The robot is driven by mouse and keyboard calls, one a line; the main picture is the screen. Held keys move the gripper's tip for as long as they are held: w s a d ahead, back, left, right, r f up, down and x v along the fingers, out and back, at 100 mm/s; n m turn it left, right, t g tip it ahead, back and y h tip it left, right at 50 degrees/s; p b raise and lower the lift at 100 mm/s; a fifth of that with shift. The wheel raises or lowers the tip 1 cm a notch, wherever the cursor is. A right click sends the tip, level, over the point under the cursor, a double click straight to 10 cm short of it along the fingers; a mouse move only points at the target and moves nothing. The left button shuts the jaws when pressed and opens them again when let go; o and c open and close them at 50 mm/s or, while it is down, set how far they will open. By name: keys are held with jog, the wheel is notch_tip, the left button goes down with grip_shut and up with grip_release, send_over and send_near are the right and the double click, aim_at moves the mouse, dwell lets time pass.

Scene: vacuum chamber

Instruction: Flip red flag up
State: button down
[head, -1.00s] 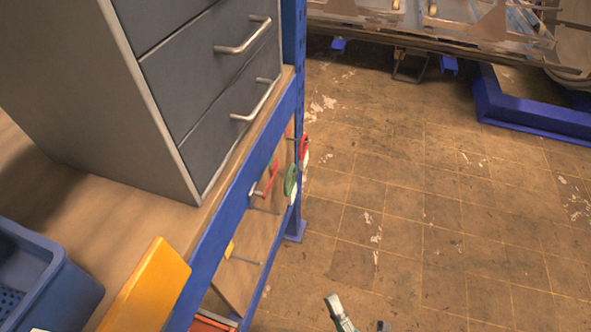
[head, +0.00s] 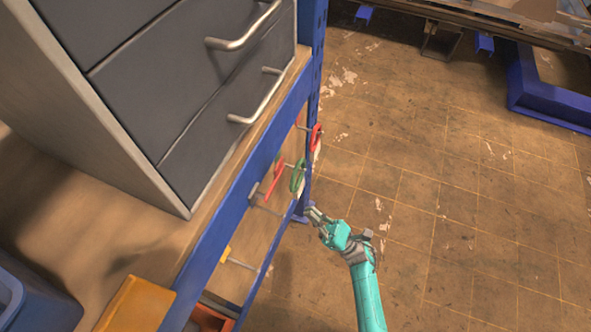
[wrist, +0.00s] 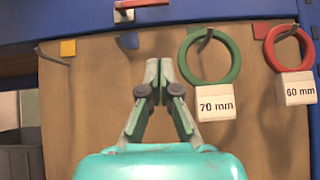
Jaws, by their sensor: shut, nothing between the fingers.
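The red flag (head: 275,181) is a thin red piece on the side of the blue-edged bench, by a small grey metal part. In the wrist view a red strip (wrist: 145,4) with a metal piece at its left end shows at the top edge, partly cut off; it looks like the same flag. My gripper (head: 312,212) is out over the floor, to the right of and lower than the flag in the head view. In the wrist view its fingertips (wrist: 159,70) are together and empty, below the red strip and apart from it.
A green ring (wrist: 210,55) tagged 70 mm and a red ring (wrist: 289,48) tagged 60 mm hang on hooks right of my gripper. A hook with a yellow square (wrist: 67,48) sticks out at left. Grey drawers (head: 190,90) stand on the bench.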

jog(key=shift+w+n+g+y, duration=0.3)
jog(key=shift+w+n+g, duration=0.15)
jog(key=shift+n+g, duration=0.25)
jog(key=shift+r, duration=0.1)
jog(key=d+r+x, duration=0.2)
jog(key=x, duration=1)
jog(key=shift+s+a+r, duration=0.25)
jog(key=shift+a, duration=0.05)
